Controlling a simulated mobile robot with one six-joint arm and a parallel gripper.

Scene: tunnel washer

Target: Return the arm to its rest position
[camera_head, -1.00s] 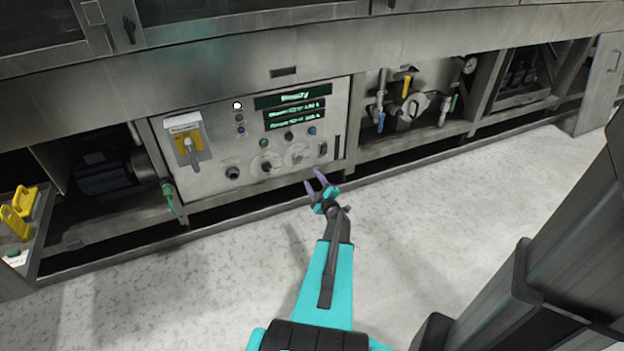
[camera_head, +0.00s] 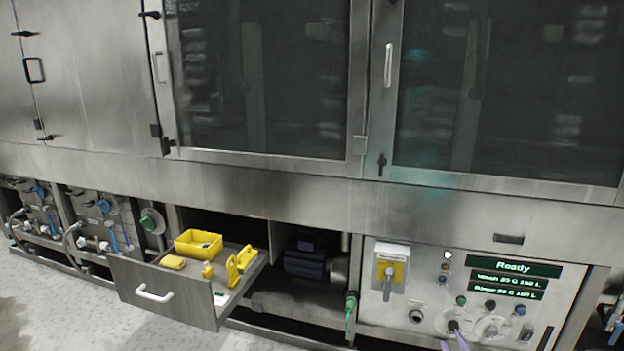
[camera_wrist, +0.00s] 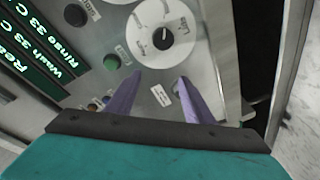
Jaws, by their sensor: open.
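My gripper (camera_wrist: 156,98) shows in the wrist view with its two purple fingers apart and nothing between them. They point toward the control panel (camera_wrist: 90,30), in front of its lower part. A white dial (camera_wrist: 163,35) and a green button (camera_wrist: 111,62) are beyond the fingertips. In the head view only the purple fingertips (camera_head: 453,342) show at the bottom edge, in front of the panel's dials; the rest of the arm is out of frame. I cannot tell the exact gap between fingertips and panel.
The control panel reads "Ready" on its display (camera_head: 513,268). To its left is a yellow-plated switch (camera_head: 391,270). An open drawer (camera_head: 190,302) juts out, holding a yellow bin (camera_head: 198,244) and yellow parts. Floor at the lower left (camera_head: 75,310) is clear.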

